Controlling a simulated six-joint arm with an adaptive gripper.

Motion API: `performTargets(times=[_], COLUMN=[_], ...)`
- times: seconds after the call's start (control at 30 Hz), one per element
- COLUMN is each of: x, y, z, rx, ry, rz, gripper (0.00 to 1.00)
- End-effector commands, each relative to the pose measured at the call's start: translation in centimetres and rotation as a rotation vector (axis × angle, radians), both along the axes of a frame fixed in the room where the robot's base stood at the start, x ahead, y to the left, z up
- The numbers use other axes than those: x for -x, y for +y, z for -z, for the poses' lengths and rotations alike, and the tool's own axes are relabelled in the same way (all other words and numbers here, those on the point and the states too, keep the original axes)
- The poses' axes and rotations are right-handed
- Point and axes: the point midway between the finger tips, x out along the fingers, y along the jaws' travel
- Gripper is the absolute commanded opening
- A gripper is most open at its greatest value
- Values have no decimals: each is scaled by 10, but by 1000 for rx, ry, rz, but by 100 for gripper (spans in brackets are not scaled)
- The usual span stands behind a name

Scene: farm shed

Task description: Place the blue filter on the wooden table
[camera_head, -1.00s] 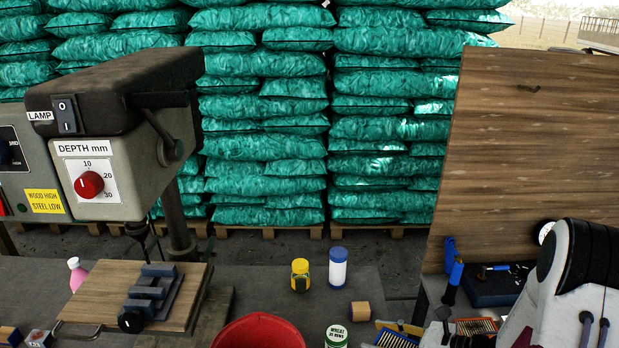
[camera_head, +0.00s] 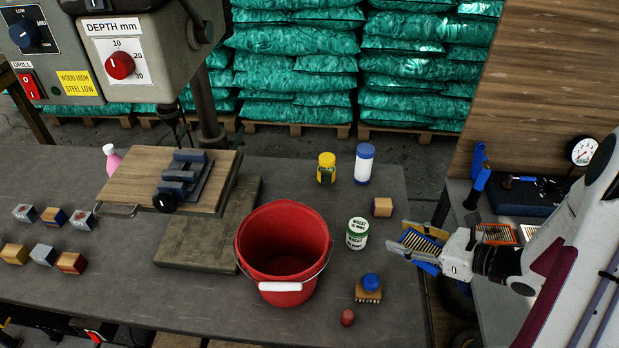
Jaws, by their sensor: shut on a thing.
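My gripper (camera_head: 428,251) is at the right, past the right edge of the grey workbench, shut on a pleated filter. The blue filter (camera_head: 417,241) shows pale pleats and blue along its edges, with a yellow-orange strip beside it; it is held tilted in the air. The jaws partly cover it. The wooden table (camera_head: 125,178) is a flat board below the drill press at the left, with a grey vise (camera_head: 184,175) clamped on its right half. The board's left part is bare.
A red bucket (camera_head: 257,245) stands between my gripper and the wooden table. A white jar (camera_head: 357,234), yellow jar (camera_head: 326,168), blue-capped bottle (camera_head: 364,164) and brush (camera_head: 369,290) stand nearby. Several small blocks lie at the left. The drill press (camera_head: 125,60) overhangs the board.

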Motion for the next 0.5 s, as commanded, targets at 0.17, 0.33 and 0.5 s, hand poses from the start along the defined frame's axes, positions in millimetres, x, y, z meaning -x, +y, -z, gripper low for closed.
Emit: performTargets(times=[0.17, 0.33, 0.5], x=[-13, -35, -63], y=[6, 17, 34], z=[4, 11, 18], rx=[2, 6, 9], ry=[1, 2, 3], rz=[-20, -54, -94], gripper=[22, 22, 22])
